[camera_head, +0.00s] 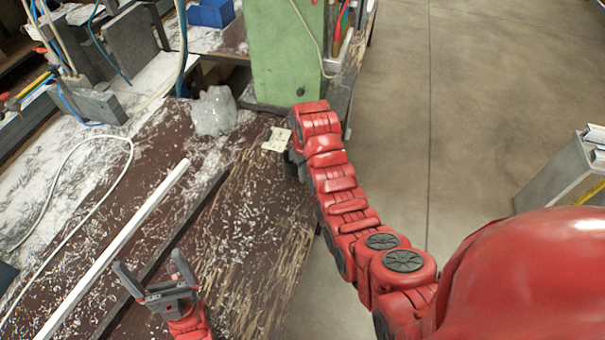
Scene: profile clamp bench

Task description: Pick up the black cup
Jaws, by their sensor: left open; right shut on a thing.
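I cannot make out a black cup anywhere in the head view. My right gripper (291,160) is at the far end of my red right arm, low at the bench's right edge and below the green column. The wrist hides most of it; only dark parts show. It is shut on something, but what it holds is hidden. My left gripper (148,263) is at the lower left, over the bench. Its two dark fingers are spread wide, with nothing between them.
The brown bench (245,235) is strewn with metal shavings. A long pale profile (115,245) lies left of my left gripper. A crumpled clear bag (214,112) and a small pale card (277,139) lie near the green column (285,50). Open floor is at right.

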